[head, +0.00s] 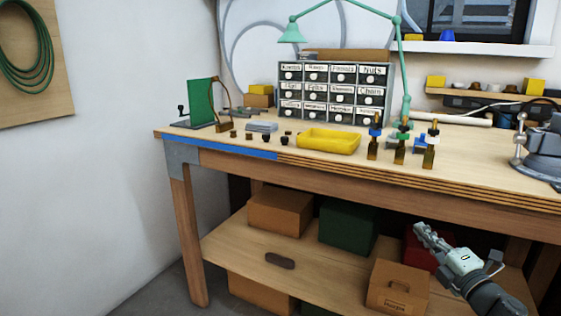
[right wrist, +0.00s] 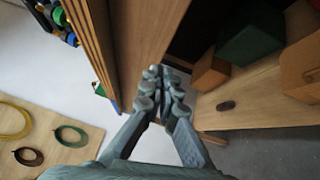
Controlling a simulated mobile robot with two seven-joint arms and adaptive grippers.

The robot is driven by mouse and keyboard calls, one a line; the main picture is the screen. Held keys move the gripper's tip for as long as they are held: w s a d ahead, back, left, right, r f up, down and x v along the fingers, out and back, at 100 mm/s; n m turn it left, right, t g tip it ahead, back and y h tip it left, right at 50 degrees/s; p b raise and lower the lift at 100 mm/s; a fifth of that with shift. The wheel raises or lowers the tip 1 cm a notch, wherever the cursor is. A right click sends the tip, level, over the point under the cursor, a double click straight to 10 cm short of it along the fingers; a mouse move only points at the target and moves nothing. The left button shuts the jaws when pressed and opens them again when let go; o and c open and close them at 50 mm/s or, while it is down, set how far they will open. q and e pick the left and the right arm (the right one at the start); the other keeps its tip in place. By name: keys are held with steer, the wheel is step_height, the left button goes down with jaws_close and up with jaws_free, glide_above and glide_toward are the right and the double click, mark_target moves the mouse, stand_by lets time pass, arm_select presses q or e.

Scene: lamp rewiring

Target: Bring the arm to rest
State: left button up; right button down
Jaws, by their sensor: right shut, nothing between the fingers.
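My right gripper (head: 424,232) is in front of the workbench, below the level of its top, at the lower right of the head view. Its fingers are together with nothing between them. In the right wrist view the closed right gripper (right wrist: 161,80) points past the bench's front edge and leg, and I cannot tell whether it is close to the wood. My left gripper does not show in either view.
The wooden workbench (head: 470,182) carries a yellow tray (head: 328,141), several small bottles, a green lamp (head: 292,32), a drawer cabinet (head: 331,90) and a vise (head: 543,150). The lower shelf (head: 330,277) holds several boxes. Floor is free at the left.

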steer(key=s+f+m+g+h, duration=0.25)
steer(key=s+f+m, duration=0.25)
steer(key=f, duration=0.5)
steer(key=s+d+f+m+g+h, duration=0.1)
steer(key=s+f+m+g+h, duration=0.25)
steer(key=f, duration=0.55)
steer(key=s+f+m+g, duration=0.2)
steer(key=s+f+m, duration=0.45)
steer(key=f, duration=0.35)
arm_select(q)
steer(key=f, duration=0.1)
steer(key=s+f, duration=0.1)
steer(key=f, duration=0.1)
arm_select(e)
steer(key=s+a+f+m+g, duration=0.2)
steer(key=s+f, duration=0.5)
steer(key=s, duration=0.4)
steer(key=s+a+f+m+g+y, duration=0.1)
steer(key=s+a+f+m+g, duration=0.1)
steer(key=s+a+f+g, duration=0.3)
steer(key=s+a+f, duration=0.1)
steer(key=s+f, duration=0.2)
steer(key=s, duration=0.3)
steer(key=shift+a+m+g, duration=0.3)
steer(key=shift+m, duration=0.1)
